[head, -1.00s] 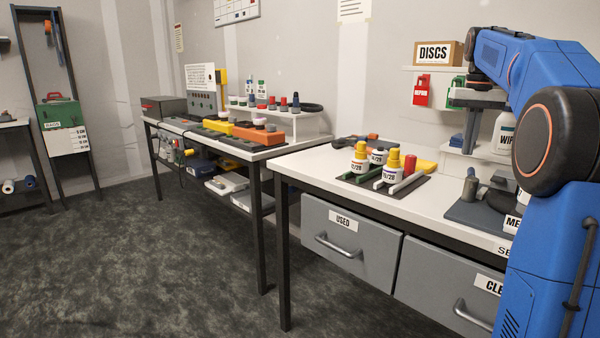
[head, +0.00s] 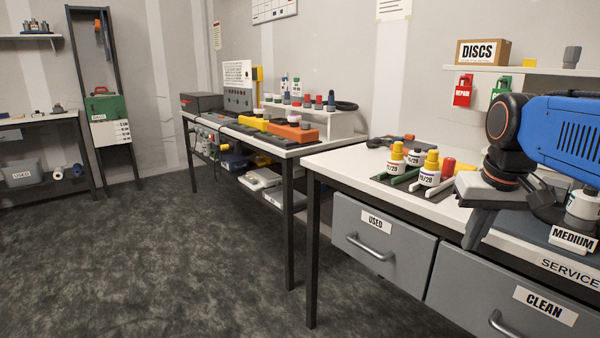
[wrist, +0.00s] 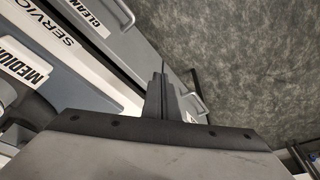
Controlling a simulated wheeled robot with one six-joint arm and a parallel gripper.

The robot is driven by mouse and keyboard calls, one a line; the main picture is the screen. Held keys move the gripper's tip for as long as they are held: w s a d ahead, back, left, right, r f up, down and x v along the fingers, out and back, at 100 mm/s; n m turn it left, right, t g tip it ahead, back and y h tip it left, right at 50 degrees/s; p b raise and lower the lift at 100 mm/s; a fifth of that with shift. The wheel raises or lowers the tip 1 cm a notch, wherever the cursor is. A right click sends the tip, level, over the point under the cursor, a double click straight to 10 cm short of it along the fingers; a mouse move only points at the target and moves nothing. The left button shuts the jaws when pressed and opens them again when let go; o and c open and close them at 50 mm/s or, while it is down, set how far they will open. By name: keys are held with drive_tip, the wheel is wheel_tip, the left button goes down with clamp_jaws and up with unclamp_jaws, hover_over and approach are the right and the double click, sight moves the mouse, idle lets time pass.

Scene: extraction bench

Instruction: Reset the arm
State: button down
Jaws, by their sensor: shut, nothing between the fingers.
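My blue arm comes in from the right in the head view, with its wrist bent down. My gripper (head: 470,238) points down in front of the service bench's edge, before the drawers, and is empty. In the wrist view my gripper (wrist: 158,75) shows its dark fingers together, with grey floor and drawer fronts beyond.
The service bench (head: 335,165) holds several yellow-capped bottles (head: 396,158) on a dark mat. Below are the USED drawer (head: 385,238) and the CLEAN drawer (head: 480,290), both closed. A second bench stands farther back. The floor (head: 180,260) at left is clear.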

drive_tip(key=s+a+f+t, duration=0.1)
drive_tip(key=s+a+f, duration=0.1)
drive_tip(key=s+f, duration=0.4)
drive_tip(key=s+a+f+n, duration=0.1)
drive_tip(key=s+a+f, duration=0.2)
drive_tip(key=s+f, duration=0.4)
wheel_tip(320, 180, down, 2)
drive_tip(key=shift+a+f+n+t, duration=0.25)
drive_tip(key=shift+a+n+t, duration=0.05)
drive_tip(key=shift+t, duration=0.1)
idle(1.6)
